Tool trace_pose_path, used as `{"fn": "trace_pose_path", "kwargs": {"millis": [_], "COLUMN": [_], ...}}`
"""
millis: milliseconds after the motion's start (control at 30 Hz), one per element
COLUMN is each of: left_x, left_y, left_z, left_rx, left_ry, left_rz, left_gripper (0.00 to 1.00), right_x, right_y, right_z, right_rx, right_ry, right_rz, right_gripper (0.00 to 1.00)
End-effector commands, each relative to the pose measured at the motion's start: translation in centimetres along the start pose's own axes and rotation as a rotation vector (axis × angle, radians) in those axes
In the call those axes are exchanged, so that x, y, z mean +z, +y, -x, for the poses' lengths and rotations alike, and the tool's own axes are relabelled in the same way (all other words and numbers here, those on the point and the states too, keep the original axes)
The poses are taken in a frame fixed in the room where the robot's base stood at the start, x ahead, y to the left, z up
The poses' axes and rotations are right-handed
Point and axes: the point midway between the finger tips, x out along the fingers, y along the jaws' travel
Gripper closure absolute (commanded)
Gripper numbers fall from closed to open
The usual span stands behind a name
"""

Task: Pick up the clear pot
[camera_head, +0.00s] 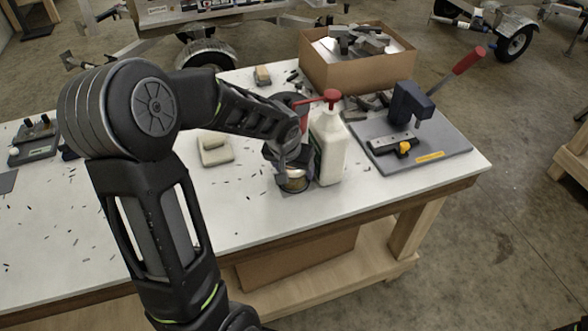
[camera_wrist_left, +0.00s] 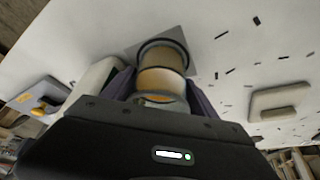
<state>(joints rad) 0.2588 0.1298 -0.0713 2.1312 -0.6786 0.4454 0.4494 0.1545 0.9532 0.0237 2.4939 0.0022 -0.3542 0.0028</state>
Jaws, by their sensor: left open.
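The clear pot (camera_head: 294,181) stands on the white table beside the white pump bottle, partly hidden by my left gripper. In the left wrist view the clear pot (camera_wrist_left: 162,77) shows an amber band and dark rims, and it sits between the two fingers. My left gripper (camera_head: 288,172) is around the pot with its fingers open on either side; whether a finger touches it I cannot tell. The gripper's dark fingers also show in the left wrist view (camera_wrist_left: 162,92). My right gripper is not in view.
A white bottle with a red pump (camera_head: 328,146) stands close on the right of the pot. Further right is a grey plate with a red-handled press (camera_head: 415,140). A cardboard box (camera_head: 358,72) of parts stands behind. A pale block (camera_head: 215,149) lies left, among scattered dark chips.

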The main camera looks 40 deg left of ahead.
Motion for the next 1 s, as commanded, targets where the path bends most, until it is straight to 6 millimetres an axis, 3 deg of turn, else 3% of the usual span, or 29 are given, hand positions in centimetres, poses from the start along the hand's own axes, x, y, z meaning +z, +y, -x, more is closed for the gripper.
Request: {"fn": "trace_pose_path", "kwargs": {"millis": [233, 900, 1000], "left_x": [-0.01, -0.06, -0.05], "left_y": [0.01, 0.01, 0.01], "left_z": [0.03, 0.06, 0.06], "left_rx": [0.000, 0.000, 0.000], "left_ry": [0.000, 0.001, 0.001], "left_rz": [0.000, 0.000, 0.000], "left_gripper": [0.34, 0.89, 0.92], "right_x": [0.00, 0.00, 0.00], "right_y": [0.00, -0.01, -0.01], "right_z": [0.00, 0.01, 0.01], "right_rx": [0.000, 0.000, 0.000], "right_ry": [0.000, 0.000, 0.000], "right_rz": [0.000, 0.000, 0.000], "right_gripper": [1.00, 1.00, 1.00]}}
